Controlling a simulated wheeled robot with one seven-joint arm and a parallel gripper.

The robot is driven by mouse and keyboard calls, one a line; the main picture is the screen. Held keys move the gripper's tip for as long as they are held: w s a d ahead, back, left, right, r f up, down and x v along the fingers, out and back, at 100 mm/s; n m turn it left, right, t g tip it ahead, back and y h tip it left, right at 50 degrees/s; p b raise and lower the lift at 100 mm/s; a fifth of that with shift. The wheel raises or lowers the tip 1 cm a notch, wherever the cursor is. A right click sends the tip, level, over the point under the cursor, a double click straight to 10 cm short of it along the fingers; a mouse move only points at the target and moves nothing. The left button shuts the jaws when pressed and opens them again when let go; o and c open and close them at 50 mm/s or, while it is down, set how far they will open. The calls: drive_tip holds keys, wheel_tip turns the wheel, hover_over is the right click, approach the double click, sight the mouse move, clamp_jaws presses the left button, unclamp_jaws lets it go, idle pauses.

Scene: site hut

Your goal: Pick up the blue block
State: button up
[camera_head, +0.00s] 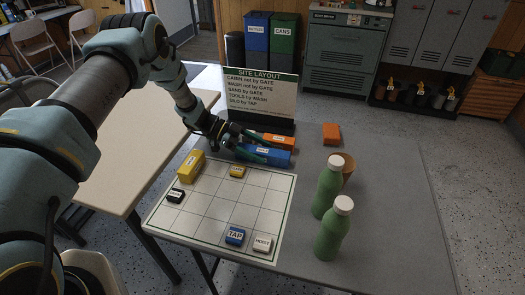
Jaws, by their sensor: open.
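The blue block (281,158) lies on the grey table just beyond the far edge of the white grid board (205,213). A label on its front is too small to read. My gripper (265,152) reaches in from the left at the block, its two dark green fingers apart. One finger is toward the block's far side and the other crosses in front of its left part. I cannot tell whether they touch it. A smaller blue tile marked TAP (235,236) lies on the near part of the board.
An orange block (284,140) lies close behind the blue one, before the layout sign (260,92). A yellow block (190,167) stands at the board's far left corner. Two green bottles (327,187) and a brown cup (348,165) stand right. The table's right side is clear.

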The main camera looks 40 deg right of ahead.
drive_tip(key=shift+s+d+f, duration=0.25)
drive_tip(key=shift+s+d, duration=0.05)
drive_tip(key=shift+s, duration=0.15)
clamp_jaws()
idle(0.4)
